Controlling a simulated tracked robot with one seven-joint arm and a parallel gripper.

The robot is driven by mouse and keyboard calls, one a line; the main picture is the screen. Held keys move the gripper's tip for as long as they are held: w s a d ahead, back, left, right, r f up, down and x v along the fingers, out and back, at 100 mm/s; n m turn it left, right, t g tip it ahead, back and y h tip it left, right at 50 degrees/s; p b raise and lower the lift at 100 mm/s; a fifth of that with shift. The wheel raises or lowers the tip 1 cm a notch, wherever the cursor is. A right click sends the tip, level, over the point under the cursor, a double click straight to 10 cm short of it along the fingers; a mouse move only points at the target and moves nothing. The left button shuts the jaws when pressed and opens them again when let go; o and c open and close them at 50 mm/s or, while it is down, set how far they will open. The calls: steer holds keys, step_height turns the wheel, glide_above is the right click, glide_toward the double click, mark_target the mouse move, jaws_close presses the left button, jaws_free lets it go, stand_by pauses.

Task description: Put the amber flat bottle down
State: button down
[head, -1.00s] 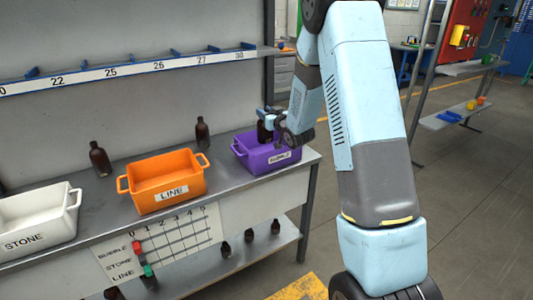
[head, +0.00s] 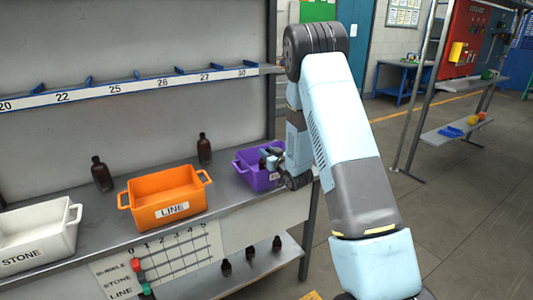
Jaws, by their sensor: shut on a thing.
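My gripper (head: 271,158) is at the purple crate (head: 246,177) on the right end of the bench. It is shut on the amber flat bottle (head: 263,163), of which only a small dark part shows. The bottle appears low, at or inside the crate's opening. My gripper and wrist cover most of it, and I cannot tell if it touches the crate's floor. The crate's label is partly hidden behind my wrist.
An orange crate labelled LINE (head: 165,200) and a white crate labelled STONE (head: 36,235) stand to the left. Two brown bottles (head: 101,174) (head: 204,149) stand behind them. Several small bottles are on the lower shelf (head: 240,275). A numbered shelf rail (head: 140,84) runs above.

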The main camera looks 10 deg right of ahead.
steer(key=c, duration=0.8)
jaws_free()
steer(key=v, duration=1.2)
steer(key=s+d+r+m+g+h, duration=0.1)
steer(key=s+r+g+h, duration=0.25)
steer(key=r, duration=0.45)
steer(key=s+d+r+m+g+h, duration=0.15)
steer(key=s+r, duration=0.25)
steer(key=r, duration=0.5)
steer(key=s+a+r+g, duration=0.1)
steer(key=s+r+g, duration=0.1)
steer(key=s, duration=0.7)
steer(key=s+a+r+g, duration=0.1)
steer(key=s+r+g, duration=0.1)
steer(key=s, duration=0.8)
steer(key=s+a+r+m+g, duration=0.1)
steer(key=s+r+g, duration=0.1)
steer(key=s, duration=0.8)
steer(key=shift+s+a+r+g+h, duration=0.25)
steer(key=shift+r+g+h, duration=0.05)
steer(key=shift+r, duration=0.3)
